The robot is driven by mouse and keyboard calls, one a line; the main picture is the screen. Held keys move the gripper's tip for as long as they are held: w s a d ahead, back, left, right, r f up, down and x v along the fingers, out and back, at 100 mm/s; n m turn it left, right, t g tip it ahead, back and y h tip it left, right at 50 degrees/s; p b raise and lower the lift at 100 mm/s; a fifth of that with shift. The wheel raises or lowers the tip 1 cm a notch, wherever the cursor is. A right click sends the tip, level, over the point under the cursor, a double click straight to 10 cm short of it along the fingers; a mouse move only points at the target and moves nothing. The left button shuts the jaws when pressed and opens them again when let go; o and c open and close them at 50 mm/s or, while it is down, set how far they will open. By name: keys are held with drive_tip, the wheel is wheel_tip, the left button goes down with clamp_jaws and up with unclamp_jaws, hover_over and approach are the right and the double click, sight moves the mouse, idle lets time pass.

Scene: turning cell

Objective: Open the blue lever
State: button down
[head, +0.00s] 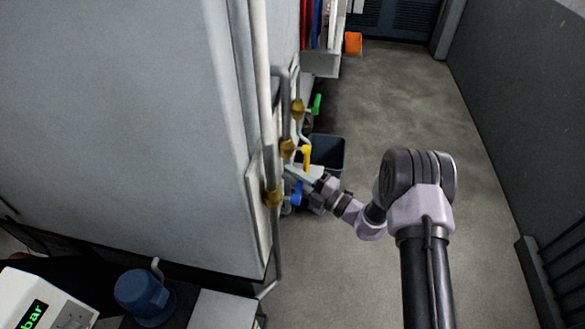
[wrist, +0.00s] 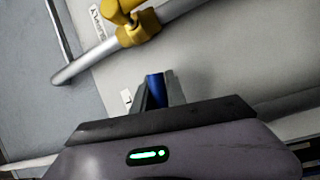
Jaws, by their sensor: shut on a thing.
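The blue lever (head: 297,195) sits on the nearest brass valve (head: 273,196) of a pipe rack on the side of a grey cabinet. My gripper (head: 304,189) reaches it from the right. In the wrist view my gripper (wrist: 155,82) is shut on the blue lever (wrist: 156,92), which shows as a short blue piece between the two fingers. The rest of the lever is hidden by the fingers and the gripper body.
A yellow lever (head: 306,155) and a green lever (head: 317,103) sit on valves farther back. A dark bin (head: 327,148) stands on the floor behind my gripper. The floor to the right (head: 485,215) is clear up to a grey wall (head: 530,110).

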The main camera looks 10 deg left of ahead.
drive_tip(key=s+f+m+g+h+p, duration=0.3)
drive_tip(key=s+f+m+h+p, duration=0.1)
drive_tip(key=f+m+p, duration=0.3)
drive_tip(key=shift+s+d+m, duration=0.15)
drive_tip(key=shift+s+m, duration=0.3)
drive_tip(key=shift+m, duration=0.95)
drive_tip(key=c, duration=1.3)
unclamp_jaws()
drive_tip(key=shift+c, duration=0.2)
drive_tip(key=p+v, duration=0.2)
drive_tip(key=v, duration=1.5)
drive_tip(key=shift+d, duration=0.25)
drive_tip(key=shift+s+r, duration=0.1)
